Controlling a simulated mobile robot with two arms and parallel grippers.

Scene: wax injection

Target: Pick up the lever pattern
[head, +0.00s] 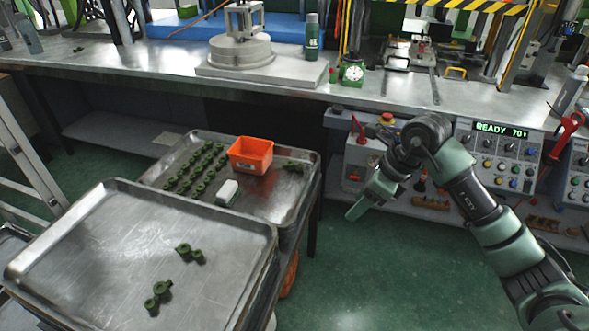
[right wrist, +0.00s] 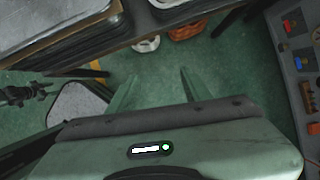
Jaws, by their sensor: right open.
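Dark green lever-shaped patterns lie on the metal trays in the head view. On the bare near tray (head: 90,250) there are two small groups, one pattern (head: 190,253) further back and one pattern (head: 158,296) nearer the front. Several more green pieces (head: 195,168) lie in rows on the far tray (head: 290,207), and another (head: 294,167) lies right of the orange bin. I cannot tell their exact shapes apart. My right gripper (head: 361,206) is open and empty above the floor, right of the trays; its two fingers show apart in the right wrist view (right wrist: 157,88). My left gripper is not in view.
An orange bin (head: 251,154) and a white block (head: 228,192) stand on the far tray. A workbench (head: 290,92) with a round fixture (head: 241,52) runs along the back. A control panel (head: 502,155) is at the right. Green floor is free between trays and panel.

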